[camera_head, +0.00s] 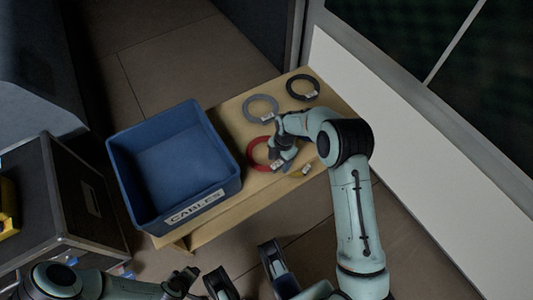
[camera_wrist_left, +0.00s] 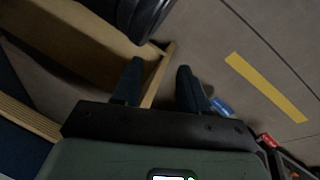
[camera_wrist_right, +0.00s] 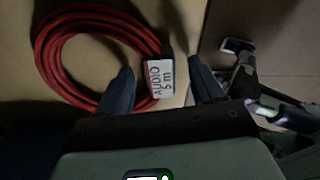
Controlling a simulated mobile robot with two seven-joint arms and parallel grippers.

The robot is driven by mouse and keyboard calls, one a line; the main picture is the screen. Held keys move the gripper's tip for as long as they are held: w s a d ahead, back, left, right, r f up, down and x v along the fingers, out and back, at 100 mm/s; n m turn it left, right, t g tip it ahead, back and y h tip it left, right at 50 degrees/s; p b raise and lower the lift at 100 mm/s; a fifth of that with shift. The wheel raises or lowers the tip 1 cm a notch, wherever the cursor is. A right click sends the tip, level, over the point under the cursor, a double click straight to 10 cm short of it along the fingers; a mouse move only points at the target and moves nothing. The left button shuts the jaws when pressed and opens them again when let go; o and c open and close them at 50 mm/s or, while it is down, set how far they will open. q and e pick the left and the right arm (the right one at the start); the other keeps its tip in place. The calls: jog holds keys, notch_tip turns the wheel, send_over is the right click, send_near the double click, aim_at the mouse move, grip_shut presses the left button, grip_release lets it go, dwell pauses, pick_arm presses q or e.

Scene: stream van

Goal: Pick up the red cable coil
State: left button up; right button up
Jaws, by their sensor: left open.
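The red cable coil (camera_head: 251,150) lies flat on the wooden table, partly hidden by my right gripper (camera_head: 280,160). In the right wrist view the red coil (camera_wrist_right: 49,55) fills the upper left, with a white tag reading "AUDIO 5m" (camera_wrist_right: 159,77). My right gripper (camera_wrist_right: 160,78) is open; its fingers are apart, with the tag showing between them. I cannot tell whether they touch it. My left gripper (camera_wrist_left: 158,78) is open and empty, away from the coil, with a table edge and floor beyond its fingers.
A blue bin labelled CABLES (camera_head: 196,206) stands on the left of the wooden table (camera_head: 232,120). A dark case (camera_head: 75,190) stands left; a white wall panel (camera_head: 400,120) borders the right.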

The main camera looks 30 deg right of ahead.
grip_shut()
